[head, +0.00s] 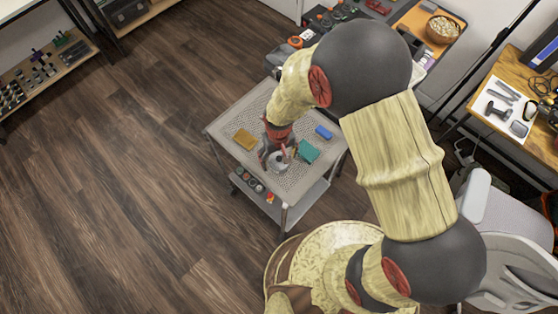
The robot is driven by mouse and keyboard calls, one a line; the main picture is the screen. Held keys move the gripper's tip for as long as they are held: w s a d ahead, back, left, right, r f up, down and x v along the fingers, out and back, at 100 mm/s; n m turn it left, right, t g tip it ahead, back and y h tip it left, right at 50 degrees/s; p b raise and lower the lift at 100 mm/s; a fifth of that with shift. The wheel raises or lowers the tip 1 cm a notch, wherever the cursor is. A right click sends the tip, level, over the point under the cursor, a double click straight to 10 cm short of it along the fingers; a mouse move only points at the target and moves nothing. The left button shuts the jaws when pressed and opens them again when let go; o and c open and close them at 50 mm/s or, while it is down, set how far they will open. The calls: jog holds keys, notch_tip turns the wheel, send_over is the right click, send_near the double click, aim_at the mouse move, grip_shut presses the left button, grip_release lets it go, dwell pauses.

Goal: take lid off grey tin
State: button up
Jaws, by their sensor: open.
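A small round grey tin (279,162) stands on the perforated top of the grey cart (232,121). My gripper (276,155) comes down over the tin from above, with its red and grey fingers around or just beside it. The gripper is open. The fingers partly cover the tin, and the view is too small to tell whether they touch it or where its lid sits.
On the cart top lie a tan-yellow block (245,139) to the left, a teal block (307,151) to the right and a blue block (324,132) behind it. A lower shelf (309,197) holds small items. A tool-covered wooden table (486,77) and a chair (509,215) are at right.

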jog(key=c, duration=0.3)
jog(key=c, duration=0.7)
